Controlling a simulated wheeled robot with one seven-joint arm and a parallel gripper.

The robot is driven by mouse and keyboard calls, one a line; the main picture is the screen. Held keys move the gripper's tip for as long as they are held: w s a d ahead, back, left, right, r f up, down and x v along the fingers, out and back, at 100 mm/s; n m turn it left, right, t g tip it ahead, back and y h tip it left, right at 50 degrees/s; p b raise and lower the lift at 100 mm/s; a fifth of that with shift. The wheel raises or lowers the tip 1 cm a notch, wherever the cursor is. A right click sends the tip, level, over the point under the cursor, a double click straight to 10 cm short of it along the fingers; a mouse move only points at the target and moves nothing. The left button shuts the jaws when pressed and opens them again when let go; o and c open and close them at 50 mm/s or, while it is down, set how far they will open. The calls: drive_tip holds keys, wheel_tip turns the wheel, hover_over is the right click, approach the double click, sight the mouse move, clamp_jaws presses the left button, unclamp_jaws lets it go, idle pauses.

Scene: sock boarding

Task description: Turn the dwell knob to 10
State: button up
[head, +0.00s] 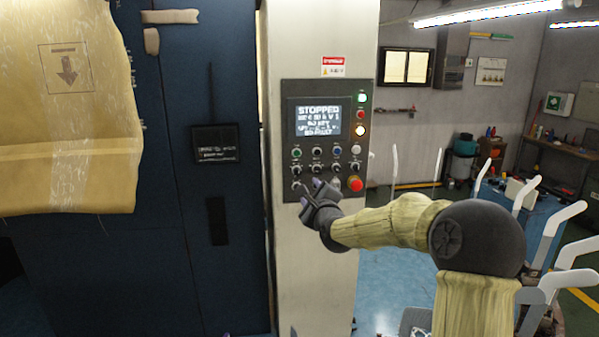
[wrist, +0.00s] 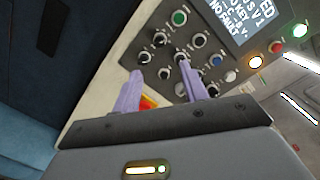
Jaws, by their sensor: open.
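The control panel (head: 289,112) is dark grey, on a pale column. It carries rows of small black knobs and coloured buttons below a screen (head: 319,120) that reads STOPPED. The knob labels are too small to read, so I cannot tell which is the dwell knob. My gripper (head: 311,190) is at the panel's lower left and hides some lower controls.
A red emergency stop button (head: 355,184) is at the panel's lower right, close to my gripper. Lit green and amber lamps line the right edge. A blue cabinet (head: 165,260) stands left. A blue cart (head: 495,195) with white upright forms stands right.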

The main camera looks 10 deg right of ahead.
sight(299, 174)
drive_tip(key=w+p, duration=0.2)
drive_tip(key=w, duration=0.2)
drive_tip(key=w+p, duration=0.2)
drive_tip(key=w, duration=0.1)
drive_tip(key=w+a+p, duration=0.1)
drive_tip(key=w+p, duration=0.1)
drive_tip(key=w, duration=0.2)
drive_tip(key=shift+w+r, duration=0.1)
drive_tip(key=shift+w, duration=0.25)
drive_tip(key=shift+w+p, duration=0.5)
drive_tip(key=shift+w, duration=0.1)
drive_tip(key=shift+c, duration=0.4)
clamp_jaws()
